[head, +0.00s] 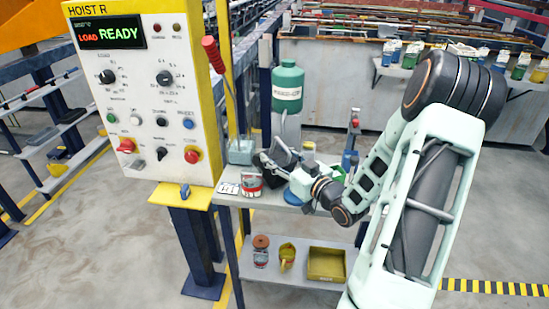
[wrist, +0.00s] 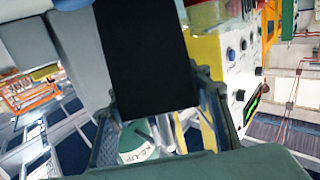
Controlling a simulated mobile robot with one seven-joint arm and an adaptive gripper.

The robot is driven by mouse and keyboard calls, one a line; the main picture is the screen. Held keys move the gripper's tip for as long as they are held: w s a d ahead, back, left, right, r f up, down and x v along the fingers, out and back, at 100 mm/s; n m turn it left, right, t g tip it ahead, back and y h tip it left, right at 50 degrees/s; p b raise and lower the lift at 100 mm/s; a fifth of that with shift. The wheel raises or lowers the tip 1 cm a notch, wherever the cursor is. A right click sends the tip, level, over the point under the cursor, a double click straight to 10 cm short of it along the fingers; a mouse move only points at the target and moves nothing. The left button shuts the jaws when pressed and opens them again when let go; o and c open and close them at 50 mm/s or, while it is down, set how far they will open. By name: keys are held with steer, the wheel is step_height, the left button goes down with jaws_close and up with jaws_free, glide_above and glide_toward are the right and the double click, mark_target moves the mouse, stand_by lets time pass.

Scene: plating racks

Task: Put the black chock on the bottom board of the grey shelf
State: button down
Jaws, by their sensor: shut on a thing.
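The black chock (wrist: 146,60) fills the upper middle of the wrist view as a large dark block between the fingers. My gripper (wrist: 160,118) is shut on it. In the head view my gripper (head: 277,165) is above the top board of a grey shelf (head: 238,200), near its back left part. The chock is hard to tell from the dark fingers there. The shelf's bottom board (head: 300,278) shows below, with part of its right side hidden by my arm.
The hoist panel (head: 150,110) rises close on the left.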

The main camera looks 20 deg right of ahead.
steer(key=shift+s+d+f+t+b, duration=0.15)
steer(key=shift+s+f+t+b, duration=0.2)
steer(key=shift+s+t+b, duration=0.45)
steer(key=s+r, duration=0.1)
steer(key=r, duration=0.3)
steer(key=s+r+p, duration=0.1)
steer(key=r, duration=0.1)
steer(key=shift+s+d, duration=0.3)
steer(key=shift+s, duration=0.05)
steer(key=s+d+r+g+p, duration=0.1)
steer(key=s+d+g, duration=0.1)
steer(key=s, duration=0.8)
steer(key=s+d+g+p, duration=0.2)
steer(key=s+g, duration=0.1)
steer(key=s, duration=0.7)
steer(key=shift+s+r+h, duration=0.3)
steer(key=shift+r+h, duration=0.05)
steer(key=shift+h, duration=0.05)
